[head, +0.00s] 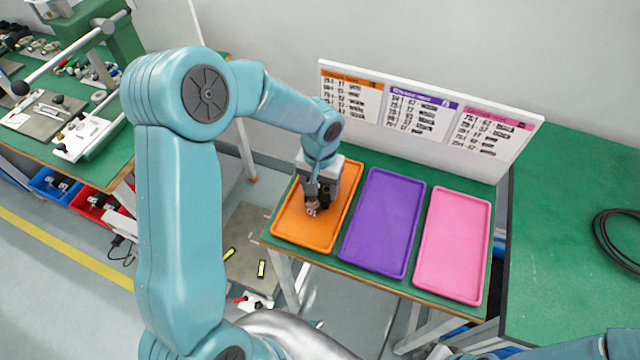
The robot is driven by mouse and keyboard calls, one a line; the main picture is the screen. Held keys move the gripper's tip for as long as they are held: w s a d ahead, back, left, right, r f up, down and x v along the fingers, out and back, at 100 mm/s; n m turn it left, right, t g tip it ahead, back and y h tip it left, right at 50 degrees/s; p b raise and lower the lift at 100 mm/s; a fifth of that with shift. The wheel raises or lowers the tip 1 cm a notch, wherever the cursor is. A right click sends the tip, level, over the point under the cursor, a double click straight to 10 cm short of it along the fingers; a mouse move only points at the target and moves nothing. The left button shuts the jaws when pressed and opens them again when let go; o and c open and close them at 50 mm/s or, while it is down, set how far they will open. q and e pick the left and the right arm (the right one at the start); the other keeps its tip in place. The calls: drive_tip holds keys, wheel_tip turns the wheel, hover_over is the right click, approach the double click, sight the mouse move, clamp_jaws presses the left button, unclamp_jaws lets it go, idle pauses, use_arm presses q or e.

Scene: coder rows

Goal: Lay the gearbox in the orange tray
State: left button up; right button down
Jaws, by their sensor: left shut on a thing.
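The orange tray (292,231) is the leftmost of three trays on a small green-topped table. My left gripper (315,200) points down over the middle of the orange tray and is shut on a small metallic part, the gearbox (312,209). The gearbox is mostly hidden by the fingers. It is low over the tray, and I cannot tell whether it touches the tray floor. My right gripper is not in view.
A purple tray (383,225) and a pink tray (453,247) lie empty to the right. A white board (425,110) with labels stands behind the trays. A green bench (560,260) with a black cable (622,240) is at right. A cluttered bench (95,160) is at left.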

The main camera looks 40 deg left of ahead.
sight(320, 188)
use_arm(q)
drive_tip(key=shift+f, duration=0.2)
drive_tip(key=o, duration=1.4)
drive_tip(key=shift+c, duration=0.2)
drive_tip(key=shift+r, duration=0.35)
wheel_tip(320, 188, up, 12)
drive_tip(key=shift+f, duration=0.15)
drive_tip(key=shift+s+f, duration=0.1)
